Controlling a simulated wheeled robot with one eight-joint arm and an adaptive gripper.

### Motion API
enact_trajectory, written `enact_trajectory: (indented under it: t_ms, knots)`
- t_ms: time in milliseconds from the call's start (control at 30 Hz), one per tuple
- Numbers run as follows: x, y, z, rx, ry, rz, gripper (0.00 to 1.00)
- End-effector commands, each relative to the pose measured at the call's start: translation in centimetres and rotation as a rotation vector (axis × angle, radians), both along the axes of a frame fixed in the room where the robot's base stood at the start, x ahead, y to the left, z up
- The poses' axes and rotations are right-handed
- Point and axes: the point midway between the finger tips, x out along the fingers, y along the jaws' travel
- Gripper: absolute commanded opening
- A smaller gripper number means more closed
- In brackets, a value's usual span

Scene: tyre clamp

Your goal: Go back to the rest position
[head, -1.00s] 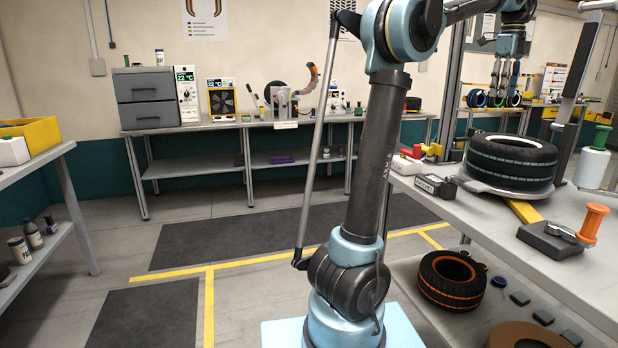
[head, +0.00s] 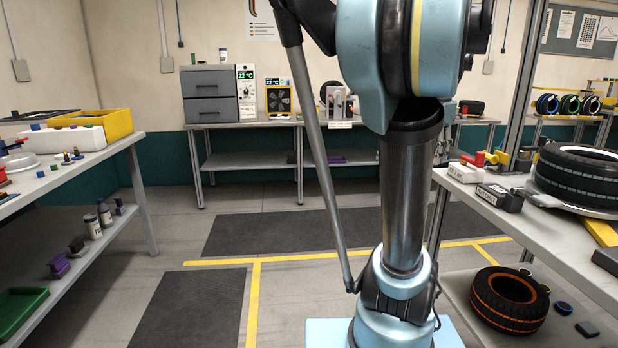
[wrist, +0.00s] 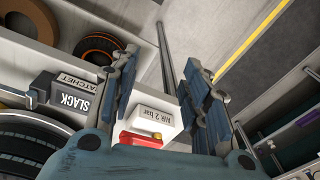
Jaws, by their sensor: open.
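My gripper (wrist: 165,95) shows in the wrist view with its two blue fingers spread apart and nothing between them. Below and beyond it the wrist view shows a white block marked with a bar reading (wrist: 158,118) with a red part beside it, and the dark SLACK/RATCHET block (wrist: 75,98). I cannot tell their distance from the fingers. In the head view my gripper is out of view; my arm's column fills the middle. The black tyre (head: 585,175) lies on its round plate on the right bench (head: 560,235).
An orange-striped tyre (head: 510,300) lies on the right bench's lower shelf. A left bench (head: 125,143) holds a yellow bin (head: 115,122). A back bench (head: 250,124) carries a grey drawer unit (head: 210,95). The floor between the benches is clear, with dark mats and yellow lines.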

Motion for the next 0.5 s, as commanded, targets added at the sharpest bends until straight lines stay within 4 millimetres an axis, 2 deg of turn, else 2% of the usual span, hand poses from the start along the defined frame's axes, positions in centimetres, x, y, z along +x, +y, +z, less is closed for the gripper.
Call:
enact_trajectory:
  t_ms: [33,200,500]
  knots:
    - [-0.8,1.9,-1.6,-0.007,-0.001,0.078,0.43]
    - [-3.6,6.9,-6.7,-0.034,-0.006,0.348,0.43]
    - [-9.7,13.7,-16.8,-0.086,-0.019,0.82,0.43]
